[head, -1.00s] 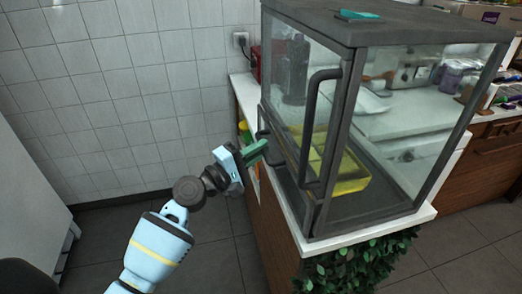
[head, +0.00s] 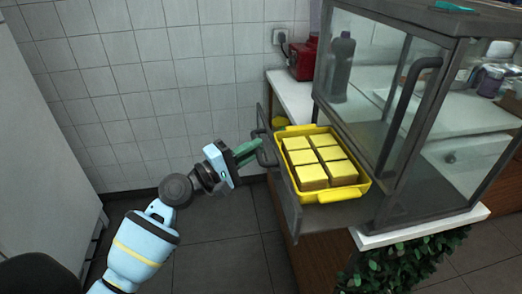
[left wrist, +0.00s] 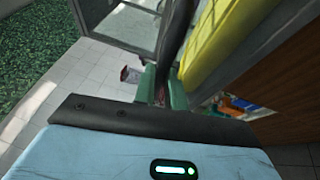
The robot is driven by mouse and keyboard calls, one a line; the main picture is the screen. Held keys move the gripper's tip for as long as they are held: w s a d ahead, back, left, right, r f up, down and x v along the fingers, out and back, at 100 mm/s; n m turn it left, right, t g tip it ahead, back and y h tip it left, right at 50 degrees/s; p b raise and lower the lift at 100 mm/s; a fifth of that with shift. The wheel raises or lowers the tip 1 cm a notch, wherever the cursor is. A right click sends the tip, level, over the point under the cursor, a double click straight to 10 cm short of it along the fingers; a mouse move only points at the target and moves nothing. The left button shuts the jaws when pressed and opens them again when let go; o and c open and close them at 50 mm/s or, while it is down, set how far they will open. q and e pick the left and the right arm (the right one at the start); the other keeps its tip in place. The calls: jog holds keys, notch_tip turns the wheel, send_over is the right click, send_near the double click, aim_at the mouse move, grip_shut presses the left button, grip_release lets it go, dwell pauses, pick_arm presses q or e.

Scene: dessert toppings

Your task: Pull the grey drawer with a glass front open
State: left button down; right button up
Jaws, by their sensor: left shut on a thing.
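The grey drawer's glass front (head: 284,192) stands out from the display case, so the drawer is pulled open. In the head view my left gripper (head: 252,149) reaches the drawer's dark handle (head: 266,152) from the left. In the left wrist view its green fingers (left wrist: 162,90) are shut around the handle bar (left wrist: 176,42). A yellow tray (head: 318,197) with several yellow-topped cake squares (head: 313,176) sits in the drawer. The tray also shows as a yellow band in the left wrist view (left wrist: 222,38). My right gripper is not in view.
The glass display case (head: 400,110) with a tall door handle stands at the right on a white counter (head: 425,228). A leafy plant (head: 395,266) is below it. A red appliance (head: 304,58) stands behind. The floor (head: 215,250) left of the drawer is clear.

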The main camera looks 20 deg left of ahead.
pick_arm(q)
jog(key=s+a+b, duration=0.1)
jog(key=s+a, duration=0.2)
jog(key=a, duration=0.2)
jog(key=shift+s+a+b, duration=0.35)
jog(key=shift+s, duration=0.05)
jog(key=c, duration=1.5)
grip_release()
jog(key=shift+o, duration=0.2)
jog(key=b+v, duration=0.2)
jog(key=v, duration=0.5)
jog(key=shift+s+a, duration=0.25)
jog(key=shift+s, duration=0.1)
